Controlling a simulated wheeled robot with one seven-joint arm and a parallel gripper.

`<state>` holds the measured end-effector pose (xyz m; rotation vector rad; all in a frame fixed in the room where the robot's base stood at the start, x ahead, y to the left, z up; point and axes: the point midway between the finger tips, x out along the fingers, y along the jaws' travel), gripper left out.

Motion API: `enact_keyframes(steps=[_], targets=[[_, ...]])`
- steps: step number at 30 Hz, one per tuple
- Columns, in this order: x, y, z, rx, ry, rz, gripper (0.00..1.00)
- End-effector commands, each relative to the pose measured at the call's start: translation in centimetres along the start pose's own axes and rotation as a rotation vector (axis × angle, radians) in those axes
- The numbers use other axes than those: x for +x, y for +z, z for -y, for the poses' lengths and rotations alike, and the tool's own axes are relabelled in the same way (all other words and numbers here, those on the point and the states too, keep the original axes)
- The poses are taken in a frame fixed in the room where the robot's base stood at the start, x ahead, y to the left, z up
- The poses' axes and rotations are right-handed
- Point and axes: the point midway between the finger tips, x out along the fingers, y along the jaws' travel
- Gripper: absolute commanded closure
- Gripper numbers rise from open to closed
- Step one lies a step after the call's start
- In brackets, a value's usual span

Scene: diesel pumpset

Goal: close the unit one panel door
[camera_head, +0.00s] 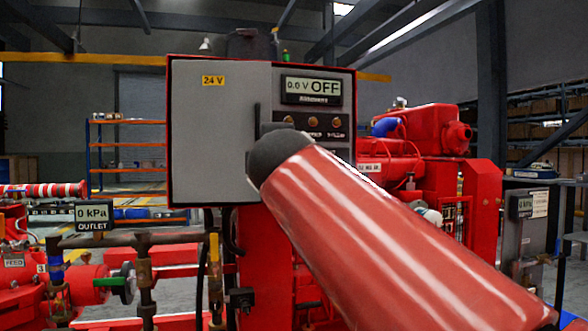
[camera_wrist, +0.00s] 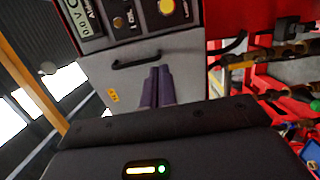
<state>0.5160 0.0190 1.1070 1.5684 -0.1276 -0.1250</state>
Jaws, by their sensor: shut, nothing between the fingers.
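The unit one panel is a red-framed box with a grey door (camera_head: 215,130) on its left, marked with a yellow 24 V label. The door looks flush or nearly flush with the panel; I cannot tell if it is fully shut. Its dark upright handle (camera_head: 257,120) is partly hidden by my arm. In the wrist view the door (camera_wrist: 190,65) and handle (camera_wrist: 136,60) appear turned. My gripper (camera_wrist: 159,70) is shut and empty, its fingertips over the door beside the handle; contact is unclear. In the head view my arm hides the fingers.
The panel's right side holds a display (camera_head: 312,88) reading 0.0 V OFF, with knobs below. Red pump machinery (camera_head: 420,140) stands behind at the right. Pipes and a 0 kPa outlet gauge (camera_head: 93,215) lie at lower left. An orange and blue shelf (camera_head: 125,150) stands farther back.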

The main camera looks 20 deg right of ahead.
Motion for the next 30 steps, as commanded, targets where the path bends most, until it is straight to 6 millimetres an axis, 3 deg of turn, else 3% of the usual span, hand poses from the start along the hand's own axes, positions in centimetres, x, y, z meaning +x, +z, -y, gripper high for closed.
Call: enact_keyframes(steps=[5, 18, 24, 30], targets=[[2.0, -0.2, 0.0, -0.001, -0.003, -0.003, 1.00], [11.0, -0.1, -0.1, -0.001, -0.003, -0.001, 1.00], [13.3, -0.2, -0.1, 0.000, -0.002, -0.002, 1.00], [13.9, -0.2, 0.0, 0.000, -0.001, -0.002, 1.00]])
